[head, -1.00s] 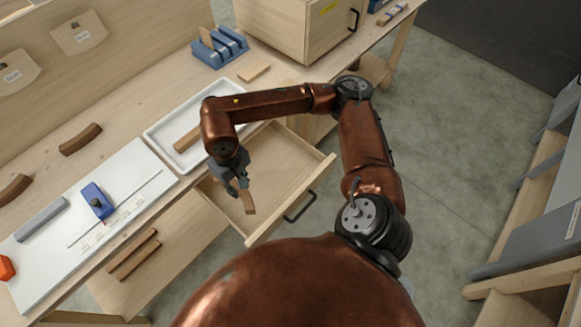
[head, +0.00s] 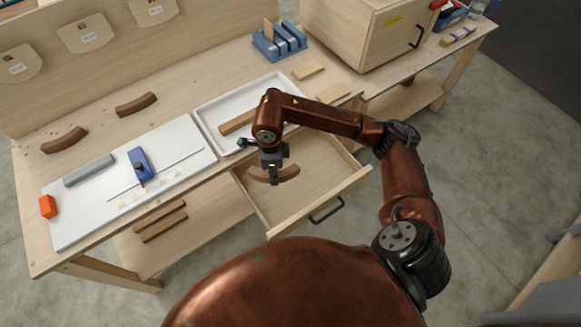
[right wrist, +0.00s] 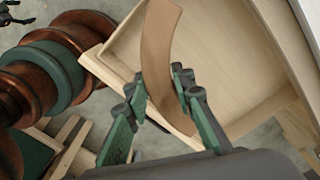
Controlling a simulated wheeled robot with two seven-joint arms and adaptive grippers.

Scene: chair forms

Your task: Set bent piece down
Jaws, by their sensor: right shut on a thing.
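A curved brown wooden piece (head: 286,173) is held by my right gripper (head: 274,172) in the head view. In the right wrist view the bent piece (right wrist: 158,45) runs up from between the fingers of my right gripper (right wrist: 166,98), which are shut on it. The piece is over the open drawer (head: 300,205) of the bench. Whether it touches the drawer floor I cannot tell. The drawer (right wrist: 225,60) shows bare wood around the piece.
A white tray (head: 205,108) holding a wooden strip (head: 236,123) stands on the bench behind the drawer. Two more curved pieces (head: 136,104) (head: 64,140) lie at the back left. A white board (head: 75,222) bears a blue tool (head: 140,163). A wooden cabinet (head: 365,45) stands at the back.

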